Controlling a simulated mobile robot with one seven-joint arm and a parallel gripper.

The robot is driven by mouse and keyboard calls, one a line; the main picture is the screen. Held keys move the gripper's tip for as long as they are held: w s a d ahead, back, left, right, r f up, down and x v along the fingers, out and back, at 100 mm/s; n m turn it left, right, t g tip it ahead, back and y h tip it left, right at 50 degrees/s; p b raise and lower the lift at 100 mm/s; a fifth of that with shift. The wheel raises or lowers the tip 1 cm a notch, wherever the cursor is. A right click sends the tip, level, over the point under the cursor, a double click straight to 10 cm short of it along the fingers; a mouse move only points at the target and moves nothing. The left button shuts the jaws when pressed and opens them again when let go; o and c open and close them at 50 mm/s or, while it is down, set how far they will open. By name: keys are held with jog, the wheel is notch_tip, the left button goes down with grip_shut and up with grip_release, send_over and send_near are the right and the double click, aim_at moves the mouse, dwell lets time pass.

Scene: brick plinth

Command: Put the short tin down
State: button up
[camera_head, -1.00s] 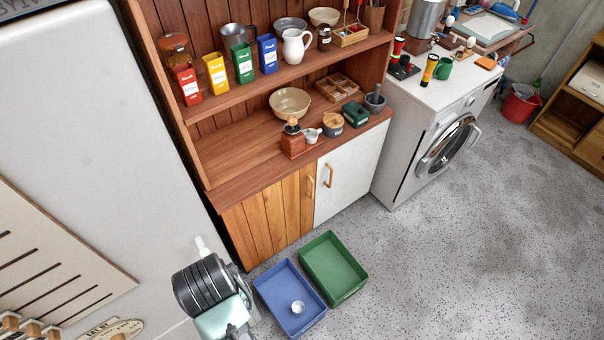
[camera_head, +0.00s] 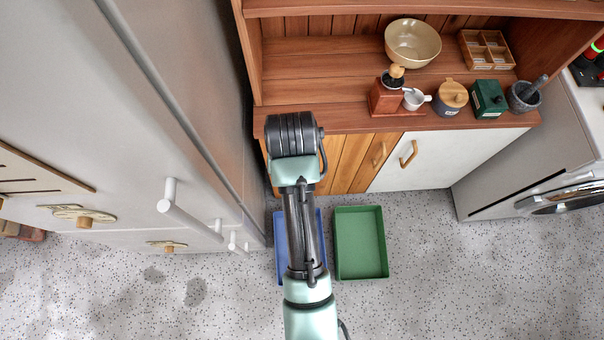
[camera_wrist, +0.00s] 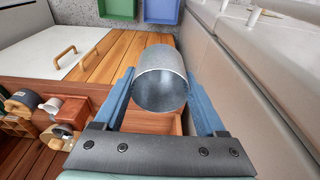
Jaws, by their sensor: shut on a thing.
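The short tin (camera_wrist: 162,58) is a plain grey metal cylinder. In the wrist view it sits between the two blue fingers of my gripper (camera_wrist: 160,85), which is shut on it. Its open end faces the wrist camera and it looks empty inside. Behind it in that view are the wooden cupboard front and worktop edge. In the head view my arm reaches up to the worktop's front edge; the fingers and the tin are hidden there behind my wrist.
A blue tray (camera_head: 281,262) lies on the floor, partly hidden by my arm, with a green tray (camera_head: 362,243) beside it. The worktop (camera_head: 325,98) holds a bowl (camera_head: 413,42), a grinder (camera_head: 386,98) and several small items at its right. Its left part looks clear. Grey cabinet doors stand at left.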

jog(key=w+f+b, duration=0.3)
jog(key=f+b, duration=1.9)
jog(key=f, duration=0.1)
jog(key=w+f+b, duration=0.3)
jog(key=f+b, duration=1.9)
jog(key=s+f+b, duration=0.1)
jog(key=f+b, duration=0.7)
jog(key=f, duration=0.5)
jog(key=s+f+b, duration=0.1)
jog(key=f+b, duration=0.8)
jog(key=f, duration=0.4)
jog(key=s+f+b, duration=0.1)
jog(key=f+b, duration=0.7)
jog(key=f, duration=0.5)
jog(key=shift+d+f, duration=0.15)
jog(key=shift+f, duration=0.15)
jog(key=shift+f, duration=0.15)
jog(key=o, duration=1.3)
